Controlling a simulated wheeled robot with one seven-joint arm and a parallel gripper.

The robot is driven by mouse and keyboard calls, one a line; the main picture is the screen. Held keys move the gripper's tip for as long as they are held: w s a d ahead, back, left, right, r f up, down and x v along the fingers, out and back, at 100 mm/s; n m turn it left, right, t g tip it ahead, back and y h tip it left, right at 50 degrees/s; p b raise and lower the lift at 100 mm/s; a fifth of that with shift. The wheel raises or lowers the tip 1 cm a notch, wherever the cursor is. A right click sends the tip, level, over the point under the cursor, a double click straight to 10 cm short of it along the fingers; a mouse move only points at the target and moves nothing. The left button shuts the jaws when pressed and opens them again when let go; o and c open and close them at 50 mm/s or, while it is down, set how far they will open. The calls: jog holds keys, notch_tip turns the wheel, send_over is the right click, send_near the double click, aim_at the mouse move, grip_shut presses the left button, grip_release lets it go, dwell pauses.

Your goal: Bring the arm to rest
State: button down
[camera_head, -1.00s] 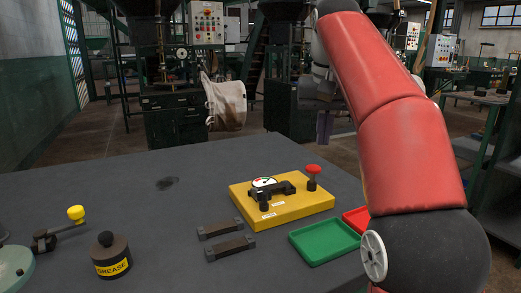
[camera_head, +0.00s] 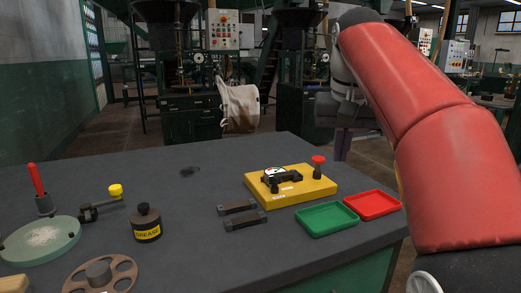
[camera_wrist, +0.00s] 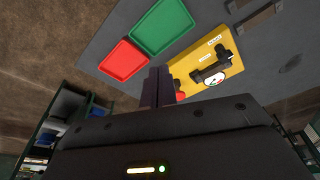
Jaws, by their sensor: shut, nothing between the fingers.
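My gripper (camera_head: 342,146) hangs from my red arm at the upper right of the head view, fingers down, behind the far right end of the bench top. In the wrist view my gripper (camera_wrist: 158,78) shows two dark fingers together, with nothing visible between them. The fingers look apart from the yellow gauge block (camera_head: 290,188) and the trays.
The dark bench (camera_head: 180,240) holds a green tray (camera_head: 327,219), a red tray (camera_head: 371,205), two dark bars (camera_head: 240,214), a grease pot (camera_head: 147,225), a yellow-knobbed crank (camera_head: 115,191) and a spoked wheel (camera_head: 100,274). A pale bag (camera_head: 240,107) hangs behind.

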jog(key=s+f+t, duration=0.1)
jog(key=s+f, duration=0.9)
jog(key=f, duration=0.2)
jog(key=s+f+n+t, duration=0.1)
jog(key=s+f, duration=1)
jog(key=f, duration=0.2)
jog(key=shift+f+t, duration=0.15)
jog(key=shift+t, duration=0.25)
dwell(0.8)
